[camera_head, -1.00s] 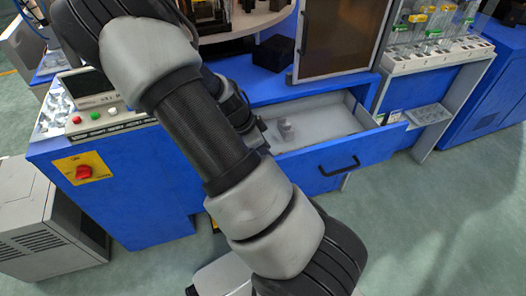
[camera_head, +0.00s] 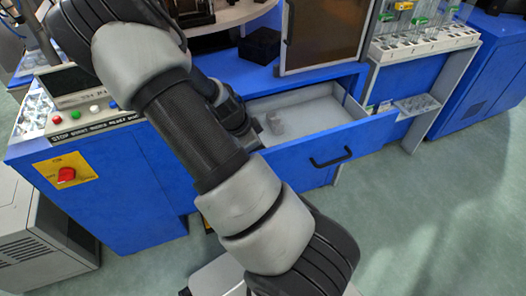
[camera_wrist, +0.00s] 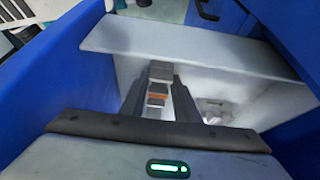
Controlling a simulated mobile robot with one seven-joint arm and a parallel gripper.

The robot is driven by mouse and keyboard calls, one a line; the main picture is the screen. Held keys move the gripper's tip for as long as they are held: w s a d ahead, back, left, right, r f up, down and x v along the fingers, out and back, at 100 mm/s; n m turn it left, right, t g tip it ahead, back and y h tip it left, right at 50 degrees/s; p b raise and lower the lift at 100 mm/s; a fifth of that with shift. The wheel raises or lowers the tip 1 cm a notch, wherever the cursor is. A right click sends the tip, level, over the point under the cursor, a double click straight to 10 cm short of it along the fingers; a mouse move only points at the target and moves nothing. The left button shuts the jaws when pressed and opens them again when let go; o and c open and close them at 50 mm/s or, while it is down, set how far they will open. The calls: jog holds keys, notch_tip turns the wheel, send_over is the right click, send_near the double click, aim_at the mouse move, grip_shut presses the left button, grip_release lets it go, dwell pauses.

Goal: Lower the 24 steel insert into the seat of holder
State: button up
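My gripper (camera_wrist: 160,100) reaches down into the open drawer. In the wrist view its dark fingers frame a small grey block (camera_wrist: 160,72) with an orange strip below it; I cannot tell whether the fingers grip this block. In the head view the gripper is mostly hidden behind my arm. A small grey metal-looking piece (camera_head: 275,122) stands on the drawer floor just right of the gripper. A pale piece (camera_wrist: 215,108) lies right of the fingers in the wrist view. I cannot tell which piece is the steel insert or the holder.
The drawer (camera_head: 310,108) has pale walls, a blue front and a black handle (camera_head: 330,158). A black box (camera_head: 260,45) sits on the blue top behind it. A dark panel (camera_head: 325,35) stands above the drawer. A tube rack (camera_head: 425,40) is at right. The drawer's right side is clear.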

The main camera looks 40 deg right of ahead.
jog(key=c, duration=0.4)
jog(key=shift+o, duration=0.2)
notch_tip(320, 180, up, 10)
jog(key=p, duration=0.8)
jog(key=shift+p, duration=0.3)
jog(key=shift+w, duration=0.1)
dwell(1.1)
